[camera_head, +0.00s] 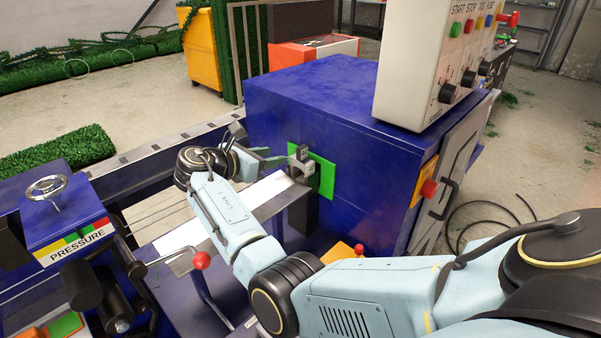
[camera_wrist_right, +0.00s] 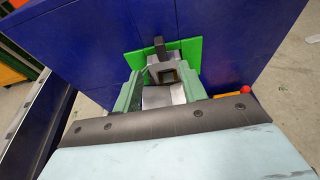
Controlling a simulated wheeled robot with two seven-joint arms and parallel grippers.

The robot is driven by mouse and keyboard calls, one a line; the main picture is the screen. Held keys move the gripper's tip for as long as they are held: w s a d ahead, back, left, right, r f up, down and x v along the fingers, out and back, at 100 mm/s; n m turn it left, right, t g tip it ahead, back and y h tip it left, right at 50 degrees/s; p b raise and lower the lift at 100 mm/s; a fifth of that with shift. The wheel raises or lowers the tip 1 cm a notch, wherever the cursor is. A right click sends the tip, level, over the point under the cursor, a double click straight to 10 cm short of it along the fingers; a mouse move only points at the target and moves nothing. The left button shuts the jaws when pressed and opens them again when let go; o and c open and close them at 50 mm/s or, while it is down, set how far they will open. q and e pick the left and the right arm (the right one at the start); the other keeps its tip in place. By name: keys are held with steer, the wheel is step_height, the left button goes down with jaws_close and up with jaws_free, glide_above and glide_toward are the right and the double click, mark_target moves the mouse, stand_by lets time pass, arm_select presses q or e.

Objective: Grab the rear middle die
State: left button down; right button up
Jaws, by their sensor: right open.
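A grey metal die (camera_head: 303,167) with a dark tab on top sits at the green plate (camera_head: 323,176) on the blue machine's side. In the right wrist view the die (camera_wrist_right: 166,74) shows a square opening. My right gripper (camera_head: 284,161) is at the die, its arm reaching in from the right. In the right wrist view its green fingers (camera_wrist_right: 162,88) are open, one on each side of the die. Whether they touch it I cannot tell. My left gripper is not in view.
The blue machine housing (camera_head: 300,100) rises behind the die, with a white control box (camera_head: 420,60) on top. A metal rail (camera_head: 165,155) runs left. A red-knobbed lever (camera_head: 201,261) stands below my right arm. A pressure unit (camera_head: 65,215) is at left.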

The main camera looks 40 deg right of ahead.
mark_target(298, 152)
steer(key=x, duration=1)
steer(key=shift+f, duration=0.1)
jaws_close()
